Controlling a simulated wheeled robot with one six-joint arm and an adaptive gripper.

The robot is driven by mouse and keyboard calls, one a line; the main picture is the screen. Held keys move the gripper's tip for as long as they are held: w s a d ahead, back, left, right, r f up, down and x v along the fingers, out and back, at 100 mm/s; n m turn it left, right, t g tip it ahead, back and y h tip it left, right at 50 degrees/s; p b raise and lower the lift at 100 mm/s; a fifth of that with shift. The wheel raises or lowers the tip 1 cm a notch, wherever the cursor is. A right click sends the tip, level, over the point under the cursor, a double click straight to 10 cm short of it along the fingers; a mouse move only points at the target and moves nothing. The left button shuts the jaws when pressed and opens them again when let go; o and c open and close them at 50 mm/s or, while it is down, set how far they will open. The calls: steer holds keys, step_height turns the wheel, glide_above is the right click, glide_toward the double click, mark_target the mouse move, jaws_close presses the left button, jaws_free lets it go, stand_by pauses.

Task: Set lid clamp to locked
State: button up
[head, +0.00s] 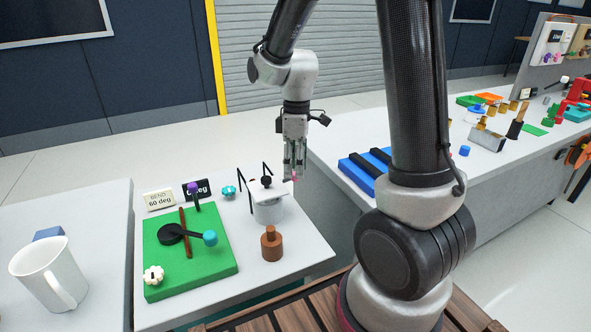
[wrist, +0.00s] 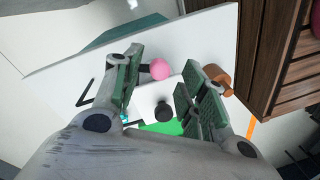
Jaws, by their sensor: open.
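A small pale tank (head: 268,211) with a white lid (head: 255,192) and a black knob (head: 267,181) stands on the white table. A short dark lever with a pink ball (wrist: 159,69), apparently the lid clamp, is at the lid's edge. My gripper (head: 294,166) points down above the tank's right side, fingers apart and empty. In the wrist view the pink ball shows between my fingers (wrist: 168,86), closer to the left one. The lid (wrist: 148,99) and knob (wrist: 164,111) also show there. In the head view the fingers partly hide the ball.
Thin black bent rods (head: 241,178) rise beside the tank. A brown weight (head: 271,244) stands in front of it. A green board (head: 165,270) with a teal-tipped lever lies left, with small signs (head: 159,199) behind. A blue block (head: 361,177) sits on the right bench.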

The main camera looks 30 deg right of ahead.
steer(key=shift+f, duration=0.8)
jaws_close()
steer(key=shift+s+f, duration=0.5)
steer(key=shift+s, duration=0.1)
jaws_free()
steer(key=shift+r, duration=0.1)
step_height(320, 180, up, 12)
steer(key=w, duration=0.1)
steer(key=shift+w+d, duration=0.15)
steer(key=shift+d, duration=0.25)
